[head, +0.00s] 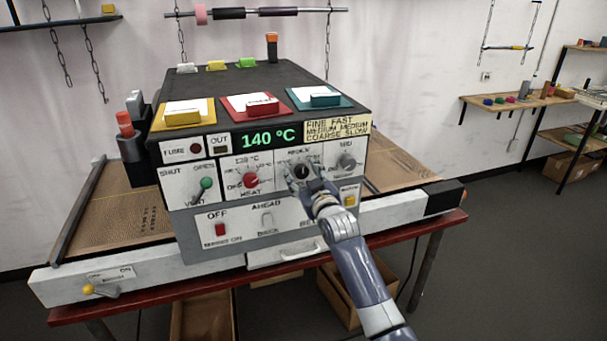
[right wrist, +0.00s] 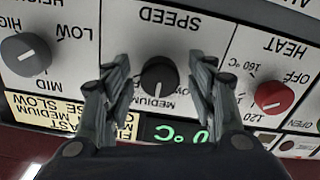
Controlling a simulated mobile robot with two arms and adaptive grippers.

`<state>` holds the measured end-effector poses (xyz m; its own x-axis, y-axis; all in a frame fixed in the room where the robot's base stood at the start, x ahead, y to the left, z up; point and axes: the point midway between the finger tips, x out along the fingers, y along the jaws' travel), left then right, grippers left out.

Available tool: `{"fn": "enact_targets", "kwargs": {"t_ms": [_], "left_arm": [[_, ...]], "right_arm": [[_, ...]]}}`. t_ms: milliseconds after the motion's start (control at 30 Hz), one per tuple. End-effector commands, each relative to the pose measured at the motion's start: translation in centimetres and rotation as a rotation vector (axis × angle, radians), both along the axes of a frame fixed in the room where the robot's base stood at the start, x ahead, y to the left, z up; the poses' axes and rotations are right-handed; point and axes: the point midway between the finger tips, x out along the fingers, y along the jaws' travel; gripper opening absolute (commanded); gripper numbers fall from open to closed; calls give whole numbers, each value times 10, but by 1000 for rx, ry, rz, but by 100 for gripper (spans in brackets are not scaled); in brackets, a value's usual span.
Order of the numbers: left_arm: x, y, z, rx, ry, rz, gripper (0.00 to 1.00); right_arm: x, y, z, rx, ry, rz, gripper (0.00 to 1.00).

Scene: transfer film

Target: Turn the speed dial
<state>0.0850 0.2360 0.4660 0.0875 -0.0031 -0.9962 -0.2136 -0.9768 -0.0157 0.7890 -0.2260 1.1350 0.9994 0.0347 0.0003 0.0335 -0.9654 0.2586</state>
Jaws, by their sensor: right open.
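The speed dial (right wrist: 159,78) is a round black knob on a white panel marked SPEED, shown upside down in the right wrist view. It also shows in the head view (head: 301,172), on the front of the grey machine. A pale line on it lies toward the lettering MEDIUM in the wrist view. My right gripper (right wrist: 161,72) is open, with one finger on each side of the dial and a visible gap on both sides. In the head view my right gripper (head: 309,184) is at the panel, partly covering the dial's surroundings. My left gripper is in neither view.
The red heat dial (right wrist: 270,96) and the grey height dial (right wrist: 27,54) flank the speed dial. A green display (head: 268,138) reads 140 °C. A yellow switch (head: 350,200) lies close to my right arm. A conveyor belt (head: 398,172) runs through the machine.

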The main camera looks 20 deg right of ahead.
Motion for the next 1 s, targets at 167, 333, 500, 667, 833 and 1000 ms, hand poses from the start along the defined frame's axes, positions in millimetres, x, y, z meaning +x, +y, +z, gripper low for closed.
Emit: {"fn": "enact_targets", "kwargs": {"t_ms": [167, 333, 500, 667, 833, 1000], "left_arm": [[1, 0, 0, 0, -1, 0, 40], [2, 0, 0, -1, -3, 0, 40], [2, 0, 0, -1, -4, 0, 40], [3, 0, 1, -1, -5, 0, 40], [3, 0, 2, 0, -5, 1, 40], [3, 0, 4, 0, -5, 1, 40]], "right_arm": [[0, 0, 0, 0, 0, 0, 52], [0, 0, 0, 0, 0, 0, 27], [0, 0, 0, 0, 0, 0, 8], [0, 0, 0, 6, 0, 0, 8], [0, 0, 0, 46, 3, 0, 8], [0, 0, 0, 141, 6, 0, 8]]}}
